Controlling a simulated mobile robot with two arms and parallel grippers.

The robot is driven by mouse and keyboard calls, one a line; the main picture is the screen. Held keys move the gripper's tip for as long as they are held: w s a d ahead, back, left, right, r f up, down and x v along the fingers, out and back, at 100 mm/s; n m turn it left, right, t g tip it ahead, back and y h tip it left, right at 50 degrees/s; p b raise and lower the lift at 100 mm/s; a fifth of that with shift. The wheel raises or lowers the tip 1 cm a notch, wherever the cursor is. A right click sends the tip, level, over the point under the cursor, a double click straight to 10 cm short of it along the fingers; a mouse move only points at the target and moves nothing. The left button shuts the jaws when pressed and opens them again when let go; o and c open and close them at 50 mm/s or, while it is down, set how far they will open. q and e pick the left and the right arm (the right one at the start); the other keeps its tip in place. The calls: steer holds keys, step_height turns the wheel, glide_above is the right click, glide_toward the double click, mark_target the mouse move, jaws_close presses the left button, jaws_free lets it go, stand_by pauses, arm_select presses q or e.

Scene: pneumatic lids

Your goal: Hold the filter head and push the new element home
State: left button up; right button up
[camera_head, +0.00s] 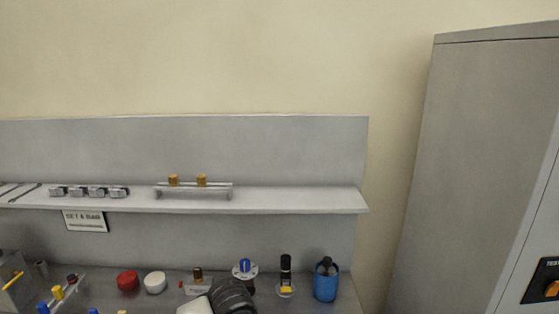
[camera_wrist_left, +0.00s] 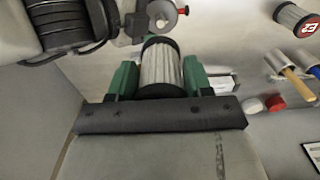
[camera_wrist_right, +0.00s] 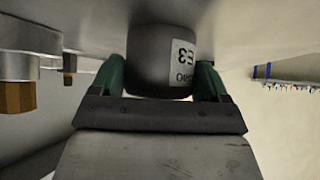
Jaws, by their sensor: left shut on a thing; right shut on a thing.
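In the left wrist view my left gripper (camera_wrist_left: 160,72) is shut on a pale, ribbed cylinder with a dark rim (camera_wrist_left: 160,66), which looks like the filter element. A green finger lies on each side of it. In the right wrist view my right gripper (camera_wrist_right: 160,78) is shut on a dark grey round body (camera_wrist_right: 155,62) with a white label; it may be the filter head. The label reads upside down. The top of this body meets a pale surface above it. I cannot tell whether the element and the head touch. Neither gripper is clearly visible in the head view.
A brass-ended fitting (camera_wrist_right: 17,97) hangs left of my right gripper. The bench holds a red cap (camera_head: 128,282), white cap (camera_head: 155,282) and blue bottle (camera_head: 326,280). A grey cabinet (camera_head: 480,150) stands right.

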steer(key=shift+s+d+f, duration=0.1)
steer(key=shift+s+f, duration=0.05)
steer(key=shift+f, duration=0.1)
steer(key=o, duration=0.7)
steer(key=shift+c, duration=0.2)
steer(key=shift+o, duration=0.9)
steer(key=shift+r, duration=0.1)
